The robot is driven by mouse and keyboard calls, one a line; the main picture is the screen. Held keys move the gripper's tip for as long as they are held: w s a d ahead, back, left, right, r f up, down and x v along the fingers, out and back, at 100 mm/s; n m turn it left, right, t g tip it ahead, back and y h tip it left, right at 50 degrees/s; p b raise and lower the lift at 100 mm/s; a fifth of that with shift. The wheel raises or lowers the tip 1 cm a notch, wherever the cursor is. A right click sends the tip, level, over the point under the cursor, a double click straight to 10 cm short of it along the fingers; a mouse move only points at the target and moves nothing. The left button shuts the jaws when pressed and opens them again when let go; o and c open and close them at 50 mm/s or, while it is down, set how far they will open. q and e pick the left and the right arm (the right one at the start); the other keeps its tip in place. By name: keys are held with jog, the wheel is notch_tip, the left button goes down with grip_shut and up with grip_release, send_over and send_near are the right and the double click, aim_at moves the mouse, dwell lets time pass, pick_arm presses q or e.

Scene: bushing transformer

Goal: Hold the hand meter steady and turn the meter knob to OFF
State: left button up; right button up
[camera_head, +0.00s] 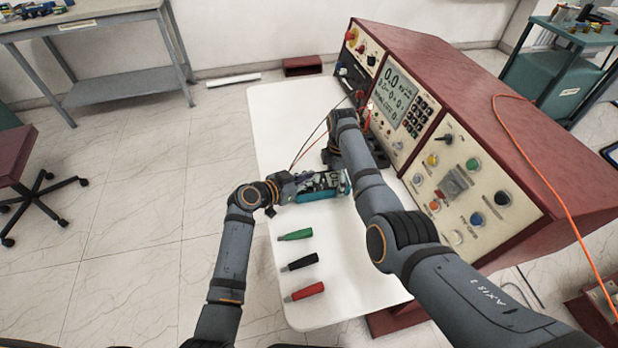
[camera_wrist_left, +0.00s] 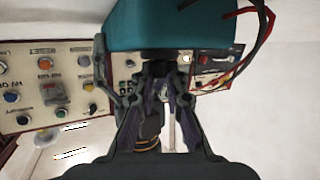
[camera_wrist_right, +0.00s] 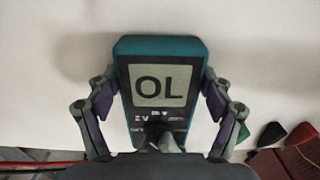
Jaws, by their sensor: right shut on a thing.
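The hand meter is teal with a grey screen reading OL and shows face-on in the right wrist view (camera_wrist_right: 158,85). In the head view the meter (camera_head: 316,196) is held above the white table, partly hidden by the grippers. My right gripper (camera_wrist_right: 160,100) is shut on the meter, one finger at each side of its body. A dark lump (camera_wrist_right: 158,130) below the screen seems to be the knob; its setting cannot be read. My left gripper (camera_wrist_left: 165,85) has its fingertips close together at a dark part under the teal body; whether they grip it is unclear.
A red console (camera_head: 470,120) with panels of knobs and buttons stands along the table's right side. Green (camera_head: 296,235), black (camera_head: 300,262) and red (camera_head: 304,292) handled pieces lie on the white table (camera_head: 345,275). Thin leads (camera_head: 310,145) run near the grippers.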

pick_arm(q)
jog(key=o, duration=0.4)
jog(key=shift+o, duration=0.2)
jog(key=v, duration=1.2)
